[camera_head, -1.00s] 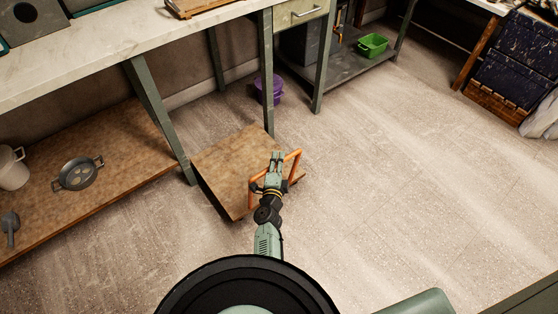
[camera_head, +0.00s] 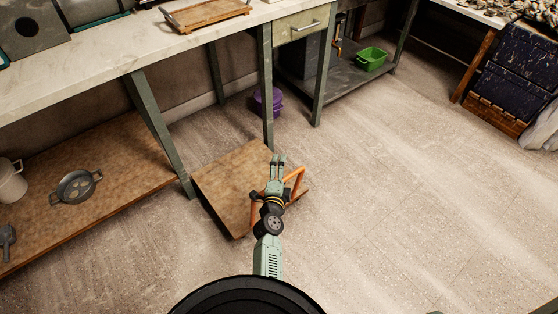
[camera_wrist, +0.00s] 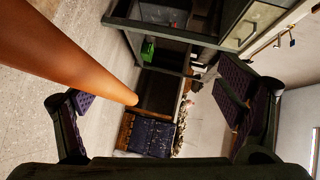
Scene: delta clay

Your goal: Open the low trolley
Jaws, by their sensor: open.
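The low trolley (camera_head: 229,185) is a brown, flat wooden platform on the floor by the workbench legs in the head view. Its orange tubular handle (camera_head: 297,182) rises at its right end. My gripper (camera_head: 277,159) is above that end of the platform, at the handle, with its fingers pointing away from me. In the wrist view the fingers are spread wide. The orange bar (camera_wrist: 75,52) slants in large from the upper left, close to the left finger. I cannot tell whether it touches the gripper. Part of the handle is hidden behind my wrist.
A workbench (camera_head: 85,62) stands at the left and back; its lower shelf (camera_head: 110,180) holds a grey pan (camera_head: 76,187). A purple bucket (camera_head: 267,101) is behind the trolley. A green bin (camera_head: 371,59) sits on a low shelf. The floor at right is clear.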

